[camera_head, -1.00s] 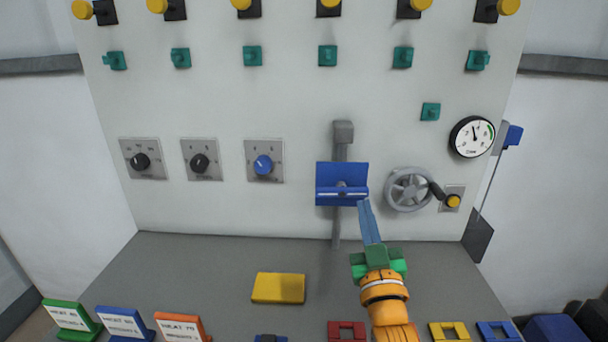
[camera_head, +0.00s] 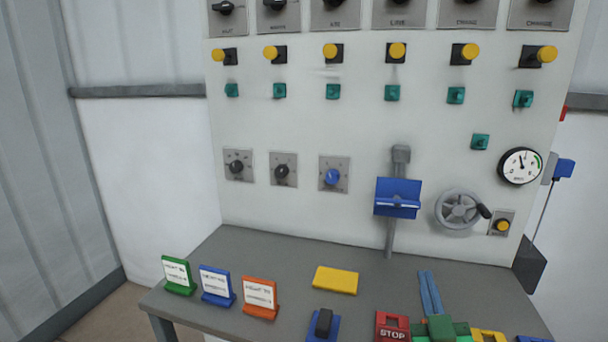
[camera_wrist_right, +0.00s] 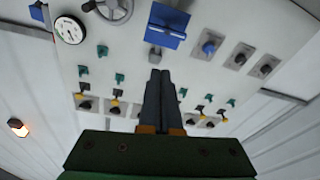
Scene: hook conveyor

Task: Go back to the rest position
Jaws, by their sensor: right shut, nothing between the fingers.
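My right gripper (camera_head: 430,293) shows at the bottom right of the head view, low over the front of the grey table. Its two blue-grey fingers lie together, with nothing between them, and point toward the panel. In the right wrist view the closed fingers (camera_wrist_right: 158,100) point at the panel, which appears upside down. The blue hinged holder (camera_head: 398,198) on the panel's grey post is beyond the fingertips and apart from them. My left gripper is in neither view.
The panel carries knobs, buttons, a grey handwheel (camera_head: 460,210) and a gauge (camera_head: 520,166). On the table are a yellow block (camera_head: 336,280), green, blue and orange label stands (camera_head: 260,297), a black-topped blue switch (camera_head: 323,324) and a red STOP frame (camera_head: 391,326). Bare table lies around the yellow block.

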